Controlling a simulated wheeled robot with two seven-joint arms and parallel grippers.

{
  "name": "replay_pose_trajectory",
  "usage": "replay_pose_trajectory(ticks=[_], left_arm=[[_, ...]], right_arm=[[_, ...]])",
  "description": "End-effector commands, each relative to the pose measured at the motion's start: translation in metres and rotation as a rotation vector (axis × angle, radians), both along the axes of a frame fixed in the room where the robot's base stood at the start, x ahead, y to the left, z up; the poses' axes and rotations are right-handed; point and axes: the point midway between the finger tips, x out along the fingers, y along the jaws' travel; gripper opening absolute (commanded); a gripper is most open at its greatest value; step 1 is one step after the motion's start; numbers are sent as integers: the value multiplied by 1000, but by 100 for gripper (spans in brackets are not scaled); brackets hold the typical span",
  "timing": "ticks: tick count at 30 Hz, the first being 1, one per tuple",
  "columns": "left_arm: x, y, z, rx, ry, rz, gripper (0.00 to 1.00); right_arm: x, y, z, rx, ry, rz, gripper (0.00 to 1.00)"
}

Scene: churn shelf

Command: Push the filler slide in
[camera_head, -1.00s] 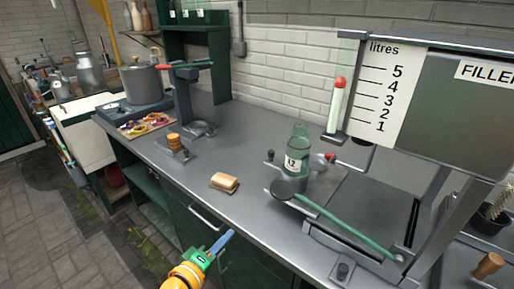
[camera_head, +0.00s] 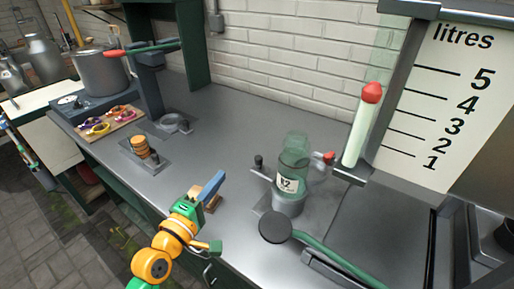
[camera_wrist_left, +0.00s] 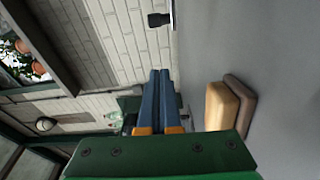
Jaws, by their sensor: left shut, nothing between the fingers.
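The filler stands at the right with its litres scale (camera_head: 440,105). A green glass bottle (camera_head: 292,165) with a white label stands upright at the filler on a round grey seat (camera_head: 288,203). A small black knob (camera_head: 259,160) on a metal rod is left of the bottle, and a red knob (camera_head: 329,157) is right of it. I cannot tell which part is the slide. My left gripper (camera_head: 214,186) is shut and empty above the counter, left of the bottle and apart from it. Its blue fingers (camera_wrist_left: 160,97) lie together in the left wrist view. My right gripper is not in view.
A tan and brown block (camera_wrist_left: 230,104) lies on the counter close beside my left gripper. A green lever with a dark round end (camera_head: 276,228) lies in front of the bottle. A stack of round discs (camera_head: 140,146) stands farther left. Bare counter (camera_head: 225,125) lies behind the gripper.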

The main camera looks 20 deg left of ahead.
Motion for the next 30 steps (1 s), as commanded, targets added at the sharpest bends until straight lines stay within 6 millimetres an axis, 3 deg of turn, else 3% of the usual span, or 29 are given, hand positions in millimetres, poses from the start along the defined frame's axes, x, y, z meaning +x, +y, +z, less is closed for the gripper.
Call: replay_pose_trajectory(ticks=[5, 18, 22, 30], left_arm=[[10, 1, 3, -16, -9, 7, 0], [101, -16, 3, -13, -8, 4, 0], [89, -36, 6, -15, -4, 4, 0], [80, -50, 2, -12, -6, 6, 0]], right_arm=[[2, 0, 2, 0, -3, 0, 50], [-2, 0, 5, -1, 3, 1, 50], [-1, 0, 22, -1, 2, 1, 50], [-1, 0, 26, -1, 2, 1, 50]])
